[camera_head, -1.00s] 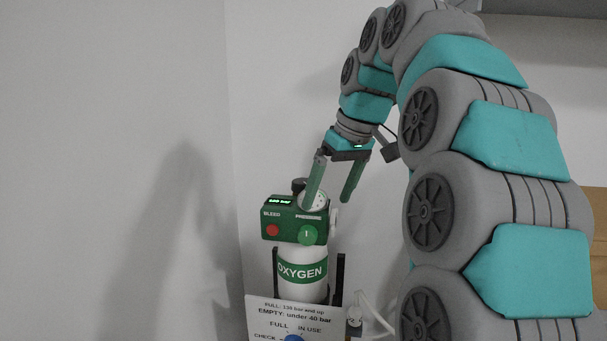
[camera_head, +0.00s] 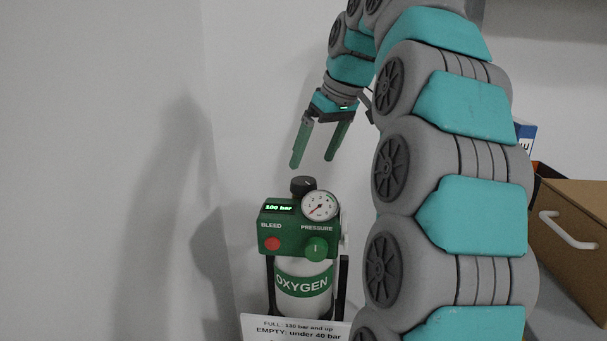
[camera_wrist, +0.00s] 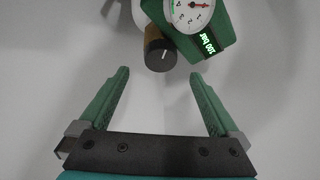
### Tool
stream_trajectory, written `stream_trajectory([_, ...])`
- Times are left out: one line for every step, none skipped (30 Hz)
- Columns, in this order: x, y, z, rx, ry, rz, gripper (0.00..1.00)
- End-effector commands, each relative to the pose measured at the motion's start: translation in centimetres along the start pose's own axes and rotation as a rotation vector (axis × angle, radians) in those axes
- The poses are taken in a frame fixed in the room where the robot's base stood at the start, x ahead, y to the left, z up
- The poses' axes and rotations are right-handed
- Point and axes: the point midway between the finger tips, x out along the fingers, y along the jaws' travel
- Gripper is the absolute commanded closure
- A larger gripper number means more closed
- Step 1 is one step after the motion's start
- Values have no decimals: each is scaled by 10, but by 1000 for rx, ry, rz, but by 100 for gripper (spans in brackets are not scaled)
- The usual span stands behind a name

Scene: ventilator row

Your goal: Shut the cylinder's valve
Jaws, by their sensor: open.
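The white oxygen cylinder (camera_head: 303,300) stands upright with a green band reading OXYGEN and a green valve head (camera_head: 285,240) on top. A black knob (camera_head: 303,186) tops the head; in the wrist view the knob (camera_wrist: 160,56) shows a white mark and a brown side. A red button (camera_head: 272,244) is under BLEED and a green knob (camera_head: 316,248) under PRESSURE. My gripper (camera_head: 313,163) is open and empty, above the black knob and apart from it.
A white sign (camera_head: 295,329) with FULL and EMPTY limits stands in front of the cylinder. Dark uprights (camera_head: 343,285) flank the cylinder. A brown box (camera_head: 572,215) with a white handle is at the right, behind my arm. White wall fills the left.

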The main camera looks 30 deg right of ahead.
Motion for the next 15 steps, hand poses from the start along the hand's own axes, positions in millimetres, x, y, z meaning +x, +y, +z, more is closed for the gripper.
stream_trajectory([6,0,1,0,0,0,2])
stream_trajectory([10,0,1,0,-2,-1,2])
stream_trajectory([15,-1,1,0,-5,-3,2])
stream_trajectory([19,-1,1,0,-5,-3,2])
stream_trajectory([22,0,1,0,-3,-2,2])
stream_trajectory([26,0,0,0,-1,-1,2])
stream_trajectory([30,0,0,1,-2,-1,2])
stream_trajectory([33,-1,1,1,-4,-2,2])
stream_trajectory([38,-1,1,1,-5,-3,2])
stream_trajectory([42,0,1,1,-5,-3,2])
stream_trajectory([44,0,0,1,-3,-2,2])
stream_trajectory([47,0,0,1,-1,-1,2])
stream_trajectory([50,0,0,1,-1,-1,2])
stream_trajectory([52,0,0,1,-2,-1,2])
stream_trajectory([54,0,0,1,-2,-2,2])
